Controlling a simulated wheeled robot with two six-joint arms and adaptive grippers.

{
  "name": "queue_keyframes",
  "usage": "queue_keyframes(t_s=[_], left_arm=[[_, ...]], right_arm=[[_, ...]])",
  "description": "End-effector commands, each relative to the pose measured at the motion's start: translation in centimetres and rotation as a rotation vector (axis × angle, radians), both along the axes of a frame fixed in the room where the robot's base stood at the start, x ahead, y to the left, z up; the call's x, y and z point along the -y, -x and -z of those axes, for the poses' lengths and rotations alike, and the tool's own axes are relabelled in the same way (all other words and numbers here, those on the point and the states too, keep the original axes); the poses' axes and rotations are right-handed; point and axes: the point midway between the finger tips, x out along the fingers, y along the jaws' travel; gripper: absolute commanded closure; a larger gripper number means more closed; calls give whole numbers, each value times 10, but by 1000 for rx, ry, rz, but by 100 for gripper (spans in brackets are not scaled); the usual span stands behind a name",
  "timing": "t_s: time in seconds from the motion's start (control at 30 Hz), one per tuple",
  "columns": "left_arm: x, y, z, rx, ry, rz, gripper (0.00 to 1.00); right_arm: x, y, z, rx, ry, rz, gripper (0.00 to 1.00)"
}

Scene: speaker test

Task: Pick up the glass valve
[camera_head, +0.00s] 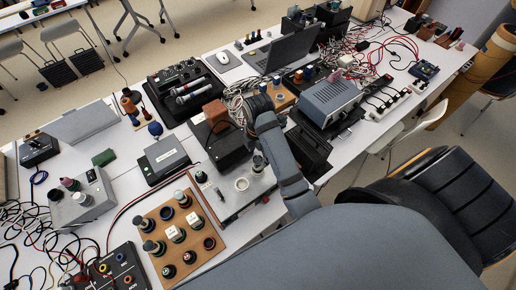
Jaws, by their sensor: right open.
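Small upright bottle-like parts with dark bodies stand on a tan wooden board (218,236) at the lower middle, among round sockets and white-topped parts. One of them, a dark upright part (154,247), stands at the board's left edge and may be a glass valve. Another small upright part (258,164) stands on a grey panel unit. I cannot tell which is the glass valve. My right arm reaches up from the bottom right. My right gripper (259,103) is over the middle of the bench, beyond the board, with its jaws small and dark. My left gripper is out of view.
A grey metal instrument (331,97) stands close right of my right arm. A black box (222,144) and a grey box (166,157) stand left of it. Wires cluster at the lower left. A black chair (440,200) is at the right. Bare white bench shows at left.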

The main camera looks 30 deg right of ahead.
Motion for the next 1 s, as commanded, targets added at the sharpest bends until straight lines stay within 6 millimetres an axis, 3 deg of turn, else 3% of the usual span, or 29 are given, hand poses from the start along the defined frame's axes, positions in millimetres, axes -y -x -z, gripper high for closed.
queue_keyframes(t_s=[0.03, 0.13, 0.27, 0.33, 0.43, 0.6, 0.8, 1.0], left_arm=[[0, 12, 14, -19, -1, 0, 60], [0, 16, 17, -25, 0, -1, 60], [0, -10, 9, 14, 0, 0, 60], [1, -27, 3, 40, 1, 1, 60], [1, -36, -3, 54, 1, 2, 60], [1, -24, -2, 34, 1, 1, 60], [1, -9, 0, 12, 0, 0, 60], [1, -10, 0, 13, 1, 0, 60]], right_arm=[[0, 0, 17, -2, 0, 0, 39], [0, 0, 23, -1, 0, 0, 39], [1, 0, 24, -3, 1, 0, 39], [1, 0, 34, -6, 1, 0, 39], [2, 0, 53, -6, 0, 0, 39], [2, -2, 71, -1, 0, 1, 39], [2, -2, 72, 0, 0, 1, 39], [2, -2, 72, 0, 0, 1, 67]])
